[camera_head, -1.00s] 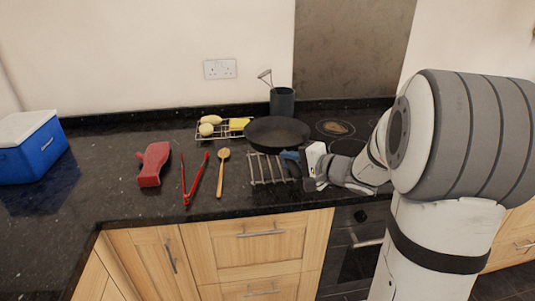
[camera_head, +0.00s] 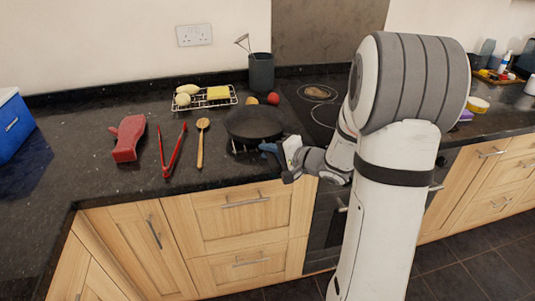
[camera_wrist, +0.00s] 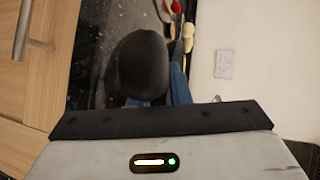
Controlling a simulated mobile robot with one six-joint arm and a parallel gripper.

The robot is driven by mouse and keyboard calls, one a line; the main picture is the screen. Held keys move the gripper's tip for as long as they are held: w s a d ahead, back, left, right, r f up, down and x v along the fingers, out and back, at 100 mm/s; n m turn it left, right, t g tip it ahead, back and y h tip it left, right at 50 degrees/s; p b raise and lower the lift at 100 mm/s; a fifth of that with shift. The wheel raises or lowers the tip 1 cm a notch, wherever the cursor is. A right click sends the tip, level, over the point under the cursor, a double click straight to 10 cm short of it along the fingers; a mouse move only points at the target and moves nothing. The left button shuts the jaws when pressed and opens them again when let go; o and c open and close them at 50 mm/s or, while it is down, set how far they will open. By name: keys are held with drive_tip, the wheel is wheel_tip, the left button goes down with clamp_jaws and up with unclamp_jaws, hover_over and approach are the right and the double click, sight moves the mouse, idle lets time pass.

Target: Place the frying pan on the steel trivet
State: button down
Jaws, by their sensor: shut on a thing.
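The black frying pan (camera_head: 253,121) is level above the steel trivet (camera_head: 236,148), of which only a bit of the front edge shows below the pan. I cannot tell whether the pan touches the trivet or hangs slightly above it. My gripper (camera_head: 273,150) is at the pan's near right side, shut on its handle, which is mostly hidden by the fingers. In the wrist view the dark pan (camera_wrist: 142,62) fills the space ahead of the blue fingers (camera_wrist: 178,82).
Behind the pan stand a wire rack (camera_head: 218,103) with food and a yellow sponge, a red ball (camera_head: 273,98) and a dark utensil pot (camera_head: 261,72). Left lie a wooden spoon (camera_head: 201,140), red tongs (camera_head: 172,152) and a red object (camera_head: 127,138). The hob (camera_head: 318,100) is right.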

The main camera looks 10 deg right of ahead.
drive_tip(key=c, duration=1.3)
unclamp_jaws()
drive_tip(key=shift+c, duration=0.2)
drive_tip(key=shift+s+r, duration=0.1)
